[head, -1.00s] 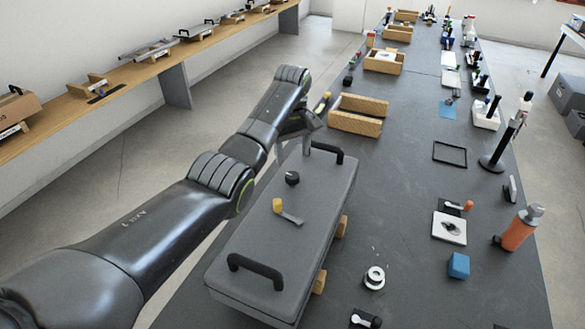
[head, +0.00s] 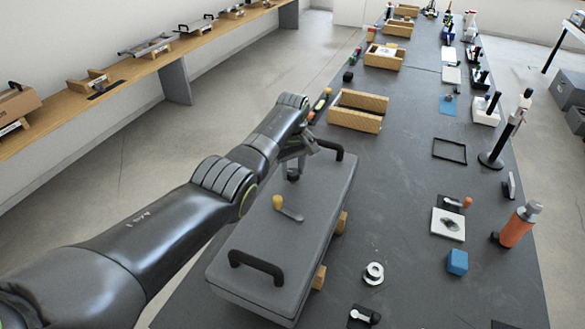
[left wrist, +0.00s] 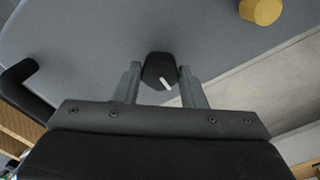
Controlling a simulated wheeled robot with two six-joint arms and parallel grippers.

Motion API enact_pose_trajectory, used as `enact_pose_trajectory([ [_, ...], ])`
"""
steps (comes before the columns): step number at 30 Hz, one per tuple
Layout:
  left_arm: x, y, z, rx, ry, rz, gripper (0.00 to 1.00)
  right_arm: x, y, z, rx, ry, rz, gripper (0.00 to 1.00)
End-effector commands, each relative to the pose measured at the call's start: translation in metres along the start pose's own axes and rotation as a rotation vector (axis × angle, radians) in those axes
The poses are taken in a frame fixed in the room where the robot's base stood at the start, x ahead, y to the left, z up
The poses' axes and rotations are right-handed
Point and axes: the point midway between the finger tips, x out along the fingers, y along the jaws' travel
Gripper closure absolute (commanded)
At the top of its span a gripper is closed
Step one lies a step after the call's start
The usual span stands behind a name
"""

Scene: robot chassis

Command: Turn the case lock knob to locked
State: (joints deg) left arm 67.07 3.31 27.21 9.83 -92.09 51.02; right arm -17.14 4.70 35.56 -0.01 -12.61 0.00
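A grey case (head: 262,232) with two black handles lies on the dark table. Its black lock knob (head: 292,175) is on the lid towards the far end. In the left wrist view the knob (left wrist: 159,70) has a white pointer line slanting down to the right. My left gripper (head: 293,165) is over the knob. In the left wrist view its two fingers (left wrist: 160,78) stand on either side of the knob, open with what looks like a narrow gap on each side. A yellow-tipped lever (head: 285,207) is on the lid nearer the camera. My right gripper is not in view.
A wooden box (head: 357,111) stands beyond the case. A white ring (head: 373,273), a blue cube (head: 457,262) and an orange bottle (head: 517,227) stand to the right. The table right beside the case is mostly clear.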

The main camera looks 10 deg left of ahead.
Motion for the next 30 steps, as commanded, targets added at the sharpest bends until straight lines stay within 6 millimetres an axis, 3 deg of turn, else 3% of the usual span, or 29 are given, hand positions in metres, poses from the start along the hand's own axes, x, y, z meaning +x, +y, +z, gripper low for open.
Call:
enact_pose_trajectory([
  [5, 0.000, 0.000, 0.000, 0.000, 0.000, 0.000, 0.86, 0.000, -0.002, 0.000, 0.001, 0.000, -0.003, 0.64],
  [17, -0.002, 0.000, 0.000, 0.089, 0.000, 0.000, 0.86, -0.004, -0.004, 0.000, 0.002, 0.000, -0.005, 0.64],
  [30, -0.002, 0.001, 0.000, 0.460, 0.000, 0.000, 0.86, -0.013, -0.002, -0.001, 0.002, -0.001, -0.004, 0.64],
])
